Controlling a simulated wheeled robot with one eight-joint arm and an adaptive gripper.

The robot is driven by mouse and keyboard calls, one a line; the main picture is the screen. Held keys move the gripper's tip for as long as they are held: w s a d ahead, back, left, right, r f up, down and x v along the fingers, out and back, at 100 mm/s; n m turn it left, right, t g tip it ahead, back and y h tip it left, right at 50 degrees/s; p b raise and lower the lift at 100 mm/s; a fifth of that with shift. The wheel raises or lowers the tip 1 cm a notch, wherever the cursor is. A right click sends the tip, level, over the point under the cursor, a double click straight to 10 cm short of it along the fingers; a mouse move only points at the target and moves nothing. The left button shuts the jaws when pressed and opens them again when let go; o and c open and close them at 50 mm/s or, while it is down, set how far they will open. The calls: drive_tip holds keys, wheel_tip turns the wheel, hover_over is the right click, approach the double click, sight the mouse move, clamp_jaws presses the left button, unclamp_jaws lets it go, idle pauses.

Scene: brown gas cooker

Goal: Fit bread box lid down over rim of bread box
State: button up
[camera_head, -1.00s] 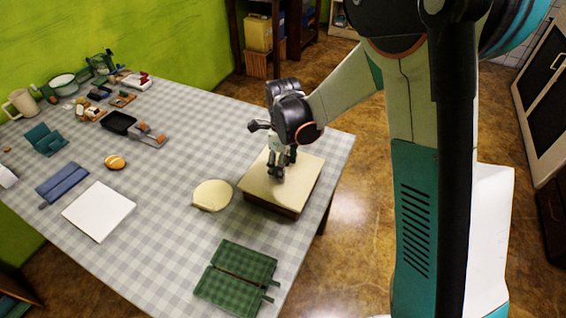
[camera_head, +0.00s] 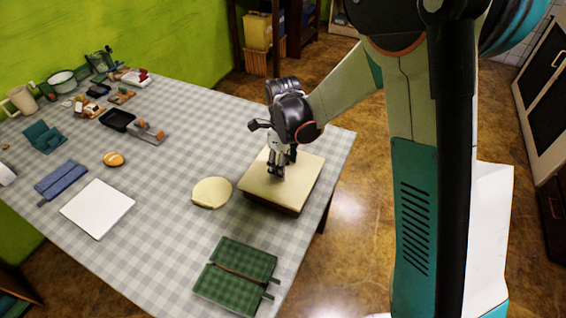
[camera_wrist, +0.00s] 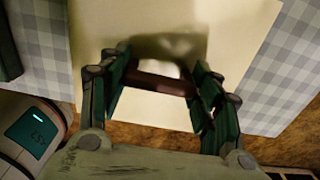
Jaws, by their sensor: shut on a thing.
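The bread box lid (camera_head: 305,172) is a cream square board with a brown handle (camera_wrist: 162,84). It lies over the dark brown bread box (camera_head: 270,202) at the table's right edge, and only a strip of the box's side shows below it. My gripper (camera_head: 280,172) points down at the middle of the lid. In the wrist view its two fingers (camera_wrist: 162,82) stand on either side of the handle, shut on it. The lid (camera_wrist: 230,40) fills most of that view and hides the box rim. I cannot tell whether a small gap is left.
A round cream board (camera_head: 211,192) lies just left of the box. A green checked folded item (camera_head: 238,275) lies at the near edge. A white board (camera_head: 97,208), a blue cloth (camera_head: 62,180) and a bread roll (camera_head: 114,159) lie further left. The tabletop behind the box is clear.

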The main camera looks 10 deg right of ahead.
drive_tip(key=shift+f+b, duration=0.4)
drive_tip(key=shift+f, duration=0.05)
idle(0.8)
drive_tip(key=shift+f, duration=0.3)
drive_tip(key=o, duration=1.1)
drive_tip(key=shift+r, duration=0.1)
wheel_tip(320, 180, up, 12)
drive_tip(key=shift+f, duration=0.1)
idle(0.4)
